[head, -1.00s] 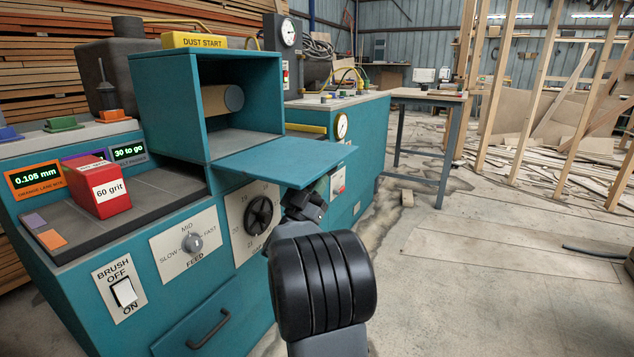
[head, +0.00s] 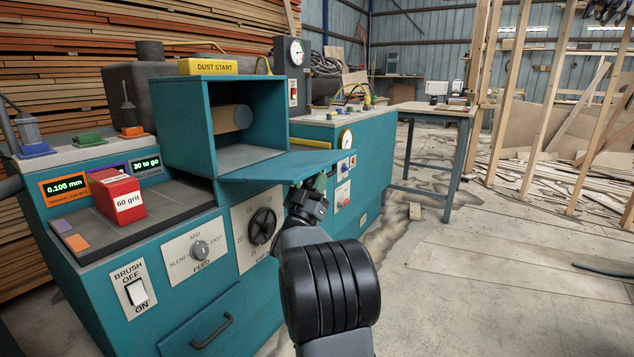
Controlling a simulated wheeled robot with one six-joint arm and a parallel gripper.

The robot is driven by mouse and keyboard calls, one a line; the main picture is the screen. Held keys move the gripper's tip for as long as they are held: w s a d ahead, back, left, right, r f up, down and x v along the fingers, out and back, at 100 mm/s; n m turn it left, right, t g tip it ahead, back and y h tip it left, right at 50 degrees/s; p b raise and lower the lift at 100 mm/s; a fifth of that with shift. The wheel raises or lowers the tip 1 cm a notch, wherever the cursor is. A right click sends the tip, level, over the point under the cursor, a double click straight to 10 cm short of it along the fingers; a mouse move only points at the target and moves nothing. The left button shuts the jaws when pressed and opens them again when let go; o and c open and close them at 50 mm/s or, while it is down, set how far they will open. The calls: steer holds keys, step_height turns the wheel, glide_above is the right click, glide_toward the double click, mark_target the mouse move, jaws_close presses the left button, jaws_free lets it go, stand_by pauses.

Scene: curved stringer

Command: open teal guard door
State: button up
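The teal guard door (head: 285,165) is a flat panel hinged at the lower front edge of the teal box (head: 190,125) on the machine. It is folded down and stands out nearly level, so the box is open and a tan roller (head: 232,118) shows inside. My gripper (head: 314,186) is under the outer right part of the door, close to or touching its underside. The fingers are partly hidden by the door and my wrist, so I cannot tell whether they are open or shut.
A red 60 grit box (head: 118,200) sits on the machine's dark tray. A workbench (head: 437,108) stands behind. The floor at right is mostly clear.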

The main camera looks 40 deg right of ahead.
steer(key=shift+o, duration=0.5)
steer(key=shift+a, duration=0.1)
steer(key=shift+a+f, duration=0.2)
steer(key=shift+f, duration=0.05)
steer(key=p+v, duration=0.1)
steer(key=v, duration=1.2)
steer(key=shift+s+f, duration=0.1)
